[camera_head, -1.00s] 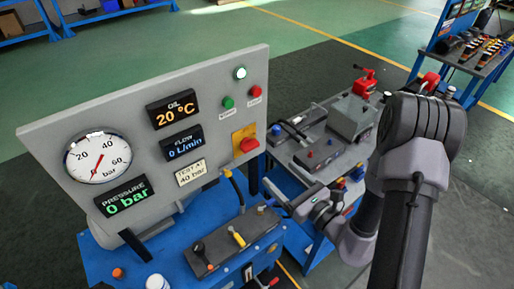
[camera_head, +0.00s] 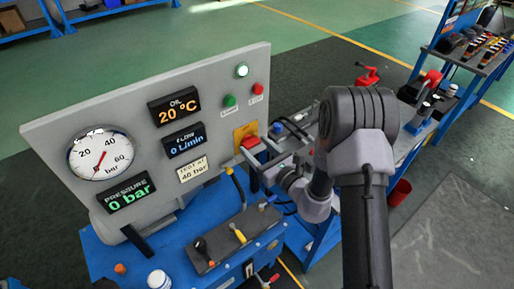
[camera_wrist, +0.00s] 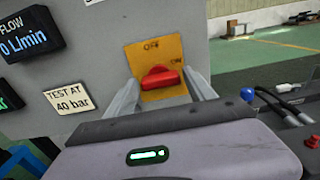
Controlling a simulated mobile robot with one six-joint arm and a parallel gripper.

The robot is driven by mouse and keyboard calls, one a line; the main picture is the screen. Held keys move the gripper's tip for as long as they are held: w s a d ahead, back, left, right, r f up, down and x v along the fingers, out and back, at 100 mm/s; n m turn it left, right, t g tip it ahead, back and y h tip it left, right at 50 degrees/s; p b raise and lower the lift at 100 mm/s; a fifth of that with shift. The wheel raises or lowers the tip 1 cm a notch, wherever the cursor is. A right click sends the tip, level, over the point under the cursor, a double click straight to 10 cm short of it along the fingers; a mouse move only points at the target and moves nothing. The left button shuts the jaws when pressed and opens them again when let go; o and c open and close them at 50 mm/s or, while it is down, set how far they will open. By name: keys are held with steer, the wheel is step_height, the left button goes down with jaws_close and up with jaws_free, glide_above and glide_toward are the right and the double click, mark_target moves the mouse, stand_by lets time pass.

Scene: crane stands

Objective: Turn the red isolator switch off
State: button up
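The red isolator switch (camera_head: 249,142) sits on a yellow plate (camera_wrist: 171,52) at the right edge of the grey panel (camera_head: 218,85). In the wrist view, the red handle (camera_wrist: 160,77) lies roughly level, with OFF printed above it and ON to its upper right. My gripper (camera_head: 256,153) is at the switch. In the wrist view its two fingers are apart, one on each side of the handle, with a gap to it visible. Whether a fingertip touches the panel cannot be told.
The panel also has a pressure gauge (camera_head: 100,154), a green button (camera_head: 229,100) and a red button (camera_head: 258,89). The displays read 0 bar, 0 L/min and 20 °C. A valve block (camera_head: 236,243) stands on the blue bench below. A cluttered worktable is at the right.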

steer(key=c, duration=1)
steer(key=shift+o, duration=0.2)
steer(key=shift+f+b, duration=0.1)
steer(key=shift+b, duration=0.2)
steer(key=n+b, duration=0.4)
steer(key=n, duration=0.1)
steer(key=shift+s+a+f, duration=0.1)
steer(key=shift+f, duration=0.05)
steer(key=n+b, duration=0.5)
steer(key=b, duration=0.1)
steer(key=shift+a+b, duration=0.1)
steer(key=shift+b, duration=0.2)
steer(key=shift+s+n+b, duration=0.1)
steer(key=shift+n+b, duration=3.5)
steer(key=shift+n, duration=0.3)
